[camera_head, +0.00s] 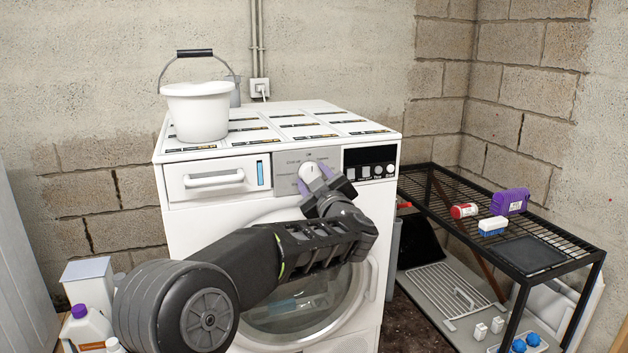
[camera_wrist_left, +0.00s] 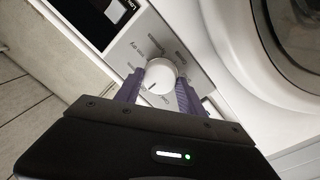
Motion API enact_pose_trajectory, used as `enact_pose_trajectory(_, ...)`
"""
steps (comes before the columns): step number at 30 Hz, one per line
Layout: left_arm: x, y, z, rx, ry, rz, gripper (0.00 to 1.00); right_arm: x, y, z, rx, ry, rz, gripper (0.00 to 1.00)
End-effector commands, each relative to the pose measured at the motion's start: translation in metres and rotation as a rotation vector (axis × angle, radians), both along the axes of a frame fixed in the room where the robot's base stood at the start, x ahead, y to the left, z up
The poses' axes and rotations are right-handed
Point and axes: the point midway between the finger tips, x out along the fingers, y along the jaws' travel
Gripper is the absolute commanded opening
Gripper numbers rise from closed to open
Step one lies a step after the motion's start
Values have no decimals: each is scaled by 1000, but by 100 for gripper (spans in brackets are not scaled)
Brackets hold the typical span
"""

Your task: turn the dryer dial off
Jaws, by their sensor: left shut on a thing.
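The white dryer (camera_head: 190,240) stands against the back wall. Its round white dial (camera_head: 310,173) is on the grey panel at the middle of the front's top strip. In the left wrist view the dial (camera_wrist_left: 161,76) shows a dark pointer line towards its lower left, with small printed labels around it. My left gripper (camera_head: 315,178) is at the dial, its purple fingers on either side of it, shut on it. The fingers also show in the left wrist view (camera_wrist_left: 160,92). My right gripper is not in view.
A white bucket (camera_head: 197,112) stands on top of the dryer at the left. Bottles (camera_head: 85,328) stand at the lower left.

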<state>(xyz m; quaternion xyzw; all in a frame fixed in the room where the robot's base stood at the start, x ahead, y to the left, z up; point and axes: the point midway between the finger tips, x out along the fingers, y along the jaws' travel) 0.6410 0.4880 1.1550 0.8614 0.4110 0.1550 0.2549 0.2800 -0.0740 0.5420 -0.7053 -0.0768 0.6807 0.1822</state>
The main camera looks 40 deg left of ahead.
Motion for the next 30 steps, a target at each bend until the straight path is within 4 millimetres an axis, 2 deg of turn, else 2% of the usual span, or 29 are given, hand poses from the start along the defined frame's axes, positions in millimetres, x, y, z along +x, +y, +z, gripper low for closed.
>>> enact_pose_trajectory(1, 0, -1, 0, -1, -1, -2, 49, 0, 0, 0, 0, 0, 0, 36)
enact_pose_trajectory(8, 0, 0, 0, -1, 0, -1, 68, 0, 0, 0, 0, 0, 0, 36)
enact_pose_trajectory(20, -5, -7, -1, -1, 0, -2, 68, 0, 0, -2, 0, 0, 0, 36)
enact_pose_trajectory(30, -37, -48, -4, 0, -1, -2, 68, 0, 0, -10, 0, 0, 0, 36)
